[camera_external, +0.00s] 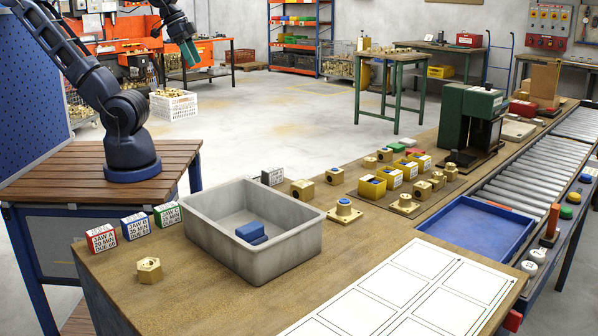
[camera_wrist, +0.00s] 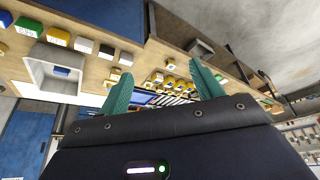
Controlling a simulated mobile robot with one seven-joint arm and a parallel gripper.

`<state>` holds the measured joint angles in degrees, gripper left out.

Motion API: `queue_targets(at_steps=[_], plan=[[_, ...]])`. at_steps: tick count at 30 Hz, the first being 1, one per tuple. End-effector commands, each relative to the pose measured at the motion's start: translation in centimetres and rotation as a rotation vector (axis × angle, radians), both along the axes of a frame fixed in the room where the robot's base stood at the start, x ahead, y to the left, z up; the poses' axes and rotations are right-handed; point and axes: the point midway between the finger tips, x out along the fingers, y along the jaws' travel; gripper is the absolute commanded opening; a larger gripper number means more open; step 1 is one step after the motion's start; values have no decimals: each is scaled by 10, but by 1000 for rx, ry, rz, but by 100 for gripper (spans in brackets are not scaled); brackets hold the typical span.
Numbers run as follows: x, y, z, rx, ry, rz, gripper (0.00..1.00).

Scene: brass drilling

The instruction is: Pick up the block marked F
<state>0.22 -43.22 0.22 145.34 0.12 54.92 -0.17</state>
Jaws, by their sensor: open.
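No letter F is readable on any block. A black block with a white label (camera_external: 272,176) stands behind the grey bin's far corner; its lettering is too small to read. It also shows in the wrist view (camera_wrist: 106,51), in a row with a white block (camera_wrist: 83,44), a yellow block (camera_wrist: 58,37) and a green block (camera_wrist: 28,27). The red block (camera_external: 102,238), blue block (camera_external: 136,225) and green block (camera_external: 167,214) read JAW A, B and C. My gripper (camera_external: 188,52) is raised at the upper left, away from the bench. Its teal fingers (camera_wrist: 160,82) are apart and empty.
The grey bin (camera_external: 205,237) holds blue pieces and hides part of the bench behind it. Brass fittings and labelled yellow boxes (camera_external: 372,187) crowd the bench's middle. A blue tray (camera_external: 480,226), roller conveyor (camera_external: 510,168) and green machine (camera_external: 470,118) lie beyond. A brass nut (camera_external: 149,270) sits in front.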

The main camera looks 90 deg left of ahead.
Motion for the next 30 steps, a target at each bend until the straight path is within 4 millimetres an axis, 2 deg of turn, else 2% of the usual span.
queue_targets(at_steps=[4,8,20,30], plan=[[9,-3,2,-17,11,10,65],[31,-10,4,-60,39,43,65],[121,-50,-3,-187,160,204,65],[195,-101,-32,-237,262,364,65]])
